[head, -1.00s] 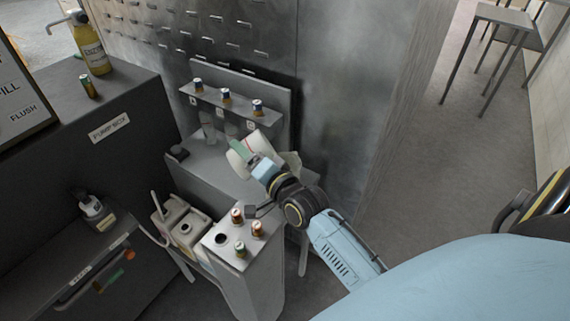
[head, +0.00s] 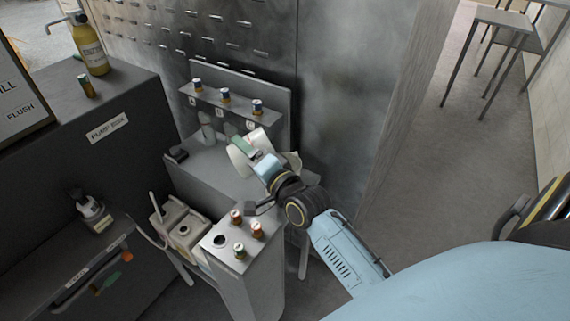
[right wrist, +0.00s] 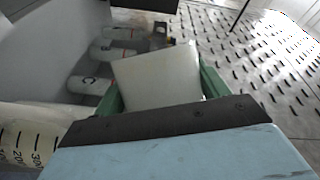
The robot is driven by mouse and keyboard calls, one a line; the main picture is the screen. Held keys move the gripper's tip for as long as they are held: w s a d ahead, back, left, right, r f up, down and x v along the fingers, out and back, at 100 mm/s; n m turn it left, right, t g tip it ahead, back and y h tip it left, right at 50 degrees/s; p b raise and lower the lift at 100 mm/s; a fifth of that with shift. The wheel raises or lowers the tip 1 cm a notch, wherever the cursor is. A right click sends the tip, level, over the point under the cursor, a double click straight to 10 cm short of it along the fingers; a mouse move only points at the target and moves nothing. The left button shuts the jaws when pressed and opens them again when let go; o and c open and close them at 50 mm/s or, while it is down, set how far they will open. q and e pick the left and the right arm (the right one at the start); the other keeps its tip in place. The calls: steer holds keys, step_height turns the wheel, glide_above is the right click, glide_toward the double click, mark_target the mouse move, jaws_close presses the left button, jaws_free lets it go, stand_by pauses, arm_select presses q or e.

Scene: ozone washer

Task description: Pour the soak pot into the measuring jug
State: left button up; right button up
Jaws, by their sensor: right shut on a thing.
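My right gripper (head: 243,147) is shut on a white pot (head: 237,160), which I take to be the soak pot. It holds the pot above the grey bench, and the pot looks tilted. In the right wrist view the pot (right wrist: 157,78) sits between the green fingers, and its opening and contents are hidden. A cream jug with black scale marks, the measuring jug (right wrist: 30,130), shows at the lower left of that view, close to the gripper. In the head view a pale edge (head: 294,160) right of the wrist may be this jug, mostly hidden. My left gripper is not in view.
A white stand (head: 225,262) with small brown and green bottles is in front. A canister (head: 183,228) is beside it. The pump box (head: 110,95) is at left.

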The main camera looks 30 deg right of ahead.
mark_target(258, 146)
steer(key=shift+r, duration=0.15)
steer(key=shift+s+d+r+m, duration=0.15)
steer(key=shift+d+r+m, duration=0.25)
steer(key=shift+d+m, duration=0.4)
stand_by(0.5)
steer(key=shift+s+d+r+m+t+p, duration=0.15)
steer(key=shift+r+m+t, duration=0.1)
steer(key=shift+m, duration=0.3)
steer(key=shift+w+d+r+m+t+p, duration=0.15)
steer(key=shift+r+m+t, duration=0.1)
steer(key=shift+m, duration=0.3)
stand_by(0.5)
steer(key=shift+a, duration=0.1)
